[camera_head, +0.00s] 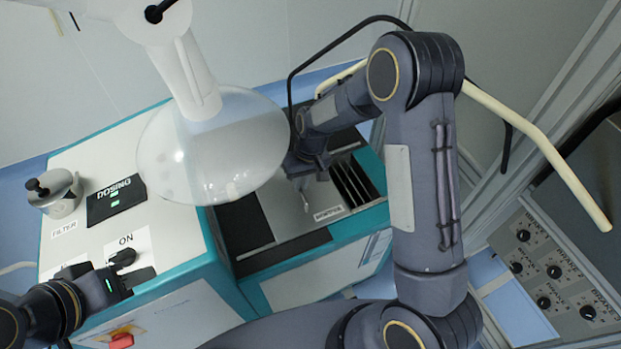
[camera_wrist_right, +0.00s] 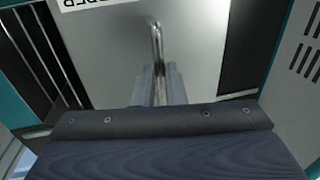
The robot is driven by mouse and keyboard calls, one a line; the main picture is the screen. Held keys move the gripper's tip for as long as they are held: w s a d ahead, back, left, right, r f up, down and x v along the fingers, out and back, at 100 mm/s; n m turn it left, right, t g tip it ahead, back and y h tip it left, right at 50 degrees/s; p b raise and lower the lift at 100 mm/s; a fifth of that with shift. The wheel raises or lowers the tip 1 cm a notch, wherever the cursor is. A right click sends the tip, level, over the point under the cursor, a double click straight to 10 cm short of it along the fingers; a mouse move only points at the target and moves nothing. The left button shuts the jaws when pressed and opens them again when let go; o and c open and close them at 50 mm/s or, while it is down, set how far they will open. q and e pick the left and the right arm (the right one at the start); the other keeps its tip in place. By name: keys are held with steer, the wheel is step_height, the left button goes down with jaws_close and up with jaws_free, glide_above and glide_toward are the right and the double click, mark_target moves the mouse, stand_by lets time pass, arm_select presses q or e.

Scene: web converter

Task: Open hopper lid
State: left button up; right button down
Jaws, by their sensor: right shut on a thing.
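The hopper lid (camera_head: 290,222) is a grey metal plate with a printed label, set in the top of the teal-and-white machine. It fills the middle of the right wrist view (camera_wrist_right: 205,50), with a thin metal handle (camera_wrist_right: 156,36) on it. My right gripper (camera_head: 306,178) is over the lid, and its fingers (camera_wrist_right: 160,80) are shut on the handle. The handle's lower part is hidden between the fingers. My left gripper (camera_head: 118,282) is at the lower left beside the black ON knob (camera_head: 122,258); its fingers cannot be made out clearly.
A clear rounded vessel (camera_head: 215,150) hangs left of my right arm and hides part of the machine. A metal filter pot (camera_head: 60,192) and a dosing display (camera_head: 115,201) are on the machine's left top. A control panel (camera_head: 555,272) with several knobs stands at right.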

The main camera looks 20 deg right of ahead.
steer(key=c, duration=1.5)
jaws_free()
steer(key=shift+d, duration=0.15)
